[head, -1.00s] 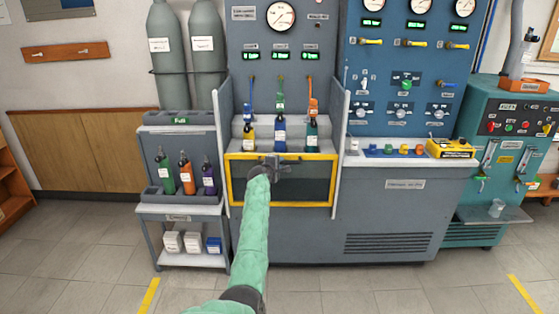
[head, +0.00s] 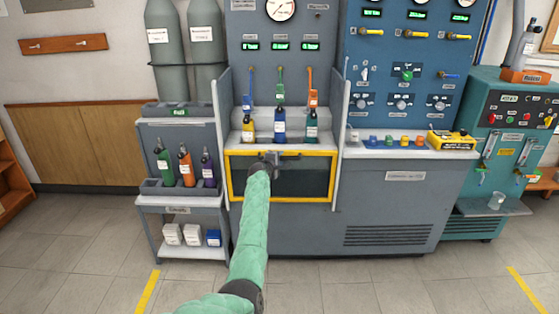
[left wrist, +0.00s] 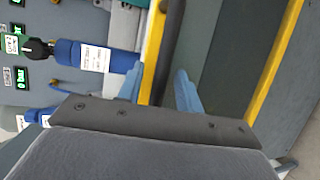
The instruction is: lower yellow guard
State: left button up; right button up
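The yellow guard (head: 330,178) is a yellow rectangular frame around a dark panel, on the front of the grey test station, below three standing bottles. A small dark handle (head: 289,157) shows at its top bar. My left gripper (head: 270,158) is at the guard's top bar, left of its middle; my arm hides part of the frame. In the left wrist view, the two blue fingertips (left wrist: 158,90) are apart, with the guard's yellow top bar (left wrist: 155,42) running between them. Contact with the bar cannot be told. My right gripper is not in view.
Yellow, blue and teal bottles (head: 279,124) stand just above the guard. Grey side walls (head: 341,140) flank the station. A cart (head: 182,203) with bottles is at left; a counter with a yellow box (head: 452,141) is at right. The floor in front is clear.

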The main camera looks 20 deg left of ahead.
pick_arm(q)
jog(key=v, duration=0.7)
jog(key=shift+s, duration=0.4)
dwell(0.3)
